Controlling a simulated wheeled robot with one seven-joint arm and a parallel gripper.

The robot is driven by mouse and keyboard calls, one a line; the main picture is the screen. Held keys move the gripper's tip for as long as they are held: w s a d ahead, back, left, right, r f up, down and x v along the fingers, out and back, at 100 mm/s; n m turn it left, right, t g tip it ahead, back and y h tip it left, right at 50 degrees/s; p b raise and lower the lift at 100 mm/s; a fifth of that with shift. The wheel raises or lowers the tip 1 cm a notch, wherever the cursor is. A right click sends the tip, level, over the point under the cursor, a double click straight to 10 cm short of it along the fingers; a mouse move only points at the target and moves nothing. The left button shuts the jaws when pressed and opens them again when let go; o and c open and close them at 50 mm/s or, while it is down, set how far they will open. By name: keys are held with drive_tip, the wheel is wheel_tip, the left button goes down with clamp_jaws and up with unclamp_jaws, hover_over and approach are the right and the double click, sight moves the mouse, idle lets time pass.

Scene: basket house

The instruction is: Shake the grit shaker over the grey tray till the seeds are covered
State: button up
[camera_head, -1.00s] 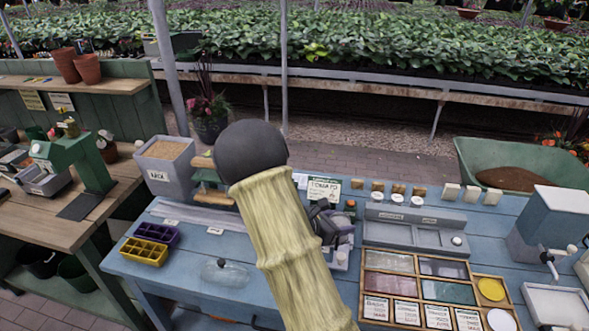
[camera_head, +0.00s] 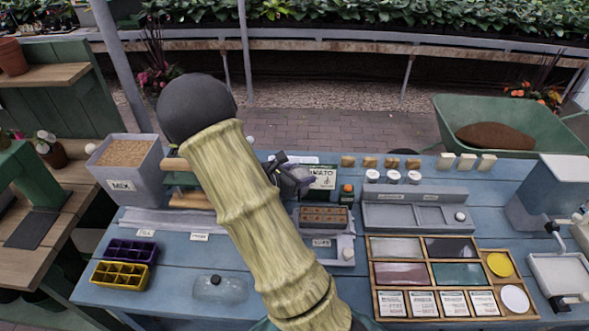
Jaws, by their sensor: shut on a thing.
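My gripper (camera_head: 300,180) is a small dark shape past the right side of my bamboo-like arm, above the back of the grey tray. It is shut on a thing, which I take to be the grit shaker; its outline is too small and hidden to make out. The grey tray (camera_head: 341,262) stands on the blue bench with a label on its front. A brown tray with cells (camera_head: 323,217) sits at its back. Seeds and grit are too small to tell. My arm hides part of the bench left of the tray.
Three white-topped jars (camera_head: 393,177) stand behind a grey rack (camera_head: 418,216). A wooden frame of coloured panels (camera_head: 433,261) lies front right. A clear dome (camera_head: 220,289), a yellow cell tray (camera_head: 122,275) and a MIX bin (camera_head: 122,165) are left. A tomato sign (camera_head: 322,178) stands behind the gripper.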

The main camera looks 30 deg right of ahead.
drive_tip(key=shift+s+d, duration=0.1)
drive_tip(key=shift+s, duration=0.4)
drive_tip(key=shift+s+d+f, duration=0.1)
drive_tip(key=shift+s, duration=0.05)
drive_tip(key=shift+w+f+b, duration=0.15)
drive_tip(key=shift+f+b, duration=0.9)
drive_tip(key=shift+f, duration=0.25)
drive_tip(key=shift+w+f+b, duration=0.1)
drive_tip(key=shift+f+b, duration=0.9)
drive_tip(key=shift+f, duration=0.3)
drive_tip(key=s+d+b, duration=0.1)
drive_tip(key=d, duration=0.1)
drive_tip(key=s+d+b, duration=0.1)
drive_tip(key=s+d, duration=0.1)
drive_tip(key=shift+b, duration=0.3)
drive_tip(key=shift+a, duration=0.1)
